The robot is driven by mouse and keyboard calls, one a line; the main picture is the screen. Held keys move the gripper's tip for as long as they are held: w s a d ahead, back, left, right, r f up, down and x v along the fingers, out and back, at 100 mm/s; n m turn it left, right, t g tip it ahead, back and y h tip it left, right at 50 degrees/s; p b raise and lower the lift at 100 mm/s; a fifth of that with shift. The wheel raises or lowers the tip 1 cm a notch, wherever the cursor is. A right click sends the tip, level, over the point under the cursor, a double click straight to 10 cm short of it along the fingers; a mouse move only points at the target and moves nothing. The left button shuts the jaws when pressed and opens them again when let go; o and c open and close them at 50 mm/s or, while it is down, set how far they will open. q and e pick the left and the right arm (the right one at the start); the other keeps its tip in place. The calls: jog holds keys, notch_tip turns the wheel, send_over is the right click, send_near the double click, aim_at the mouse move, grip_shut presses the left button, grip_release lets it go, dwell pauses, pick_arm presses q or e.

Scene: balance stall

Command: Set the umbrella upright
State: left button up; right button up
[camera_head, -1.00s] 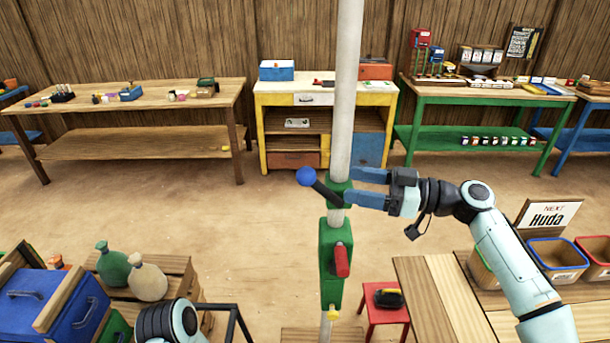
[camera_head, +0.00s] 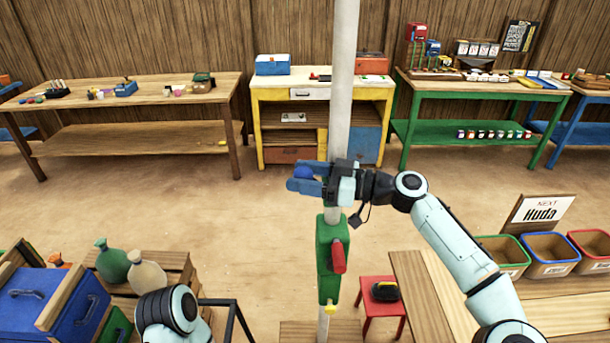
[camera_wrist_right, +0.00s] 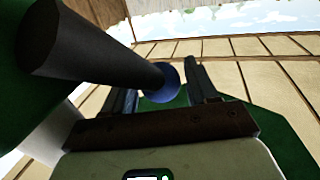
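The umbrella shows only as its pale pole (camera_head: 343,90), which rises out of the top of the head view; its canopy is out of sight. A green housing with a red lever (camera_head: 339,258) is on the lower pole. A dark crank handle (camera_wrist_right: 95,55) ends in a blue knob (camera_head: 303,172), which also shows in the right wrist view (camera_wrist_right: 161,84). My right gripper (camera_head: 306,178) is at the knob, its fingers on either side of it. They look open, with narrow gaps beside the knob. My left gripper is not in view; only part of my left arm shows.
A red stool (camera_head: 381,311) stands right of the pole's foot. A wooden table (camera_head: 420,295) with several bins is at the right. A blue chest (camera_head: 45,300) and sacks (camera_head: 147,275) are at the lower left. Workbenches line the back wall; open floor lies before them.

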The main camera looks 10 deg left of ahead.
grip_shut()
jog(key=shift+d+r+y+b, duration=0.2)
jog(key=shift+d+y+b, duration=0.2)
jog(key=shift+y+b, duration=0.1)
jog(key=d+y+b, duration=0.1)
jog(key=d+r+m+y+b, duration=0.1)
jog(key=d+m+t+y+b, duration=0.1)
jog(key=shift+w+r+y+b, duration=0.3)
jog(key=shift+w+y+b, duration=0.05)
jog(key=shift+y, duration=0.05)
jog(key=shift+w+d+r+m+t+y+b, duration=0.1)
jog(key=shift+d+r+m+t+y+b, duration=0.1)
jog(key=shift+d+y+b, duration=0.2)
jog(key=shift+w+d+r+m+t+y+b, duration=0.1)
jog(key=shift+d+m+t+y+b, duration=0.1)
jog(key=shift+d+y+b, duration=0.2)
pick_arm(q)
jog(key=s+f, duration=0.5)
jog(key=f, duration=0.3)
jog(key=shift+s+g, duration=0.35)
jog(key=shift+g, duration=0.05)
pick_arm(e)
jog(key=shift+r, duration=0.1)
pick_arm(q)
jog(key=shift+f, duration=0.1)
pick_arm(e)
jog(key=shift+d, duration=0.1)
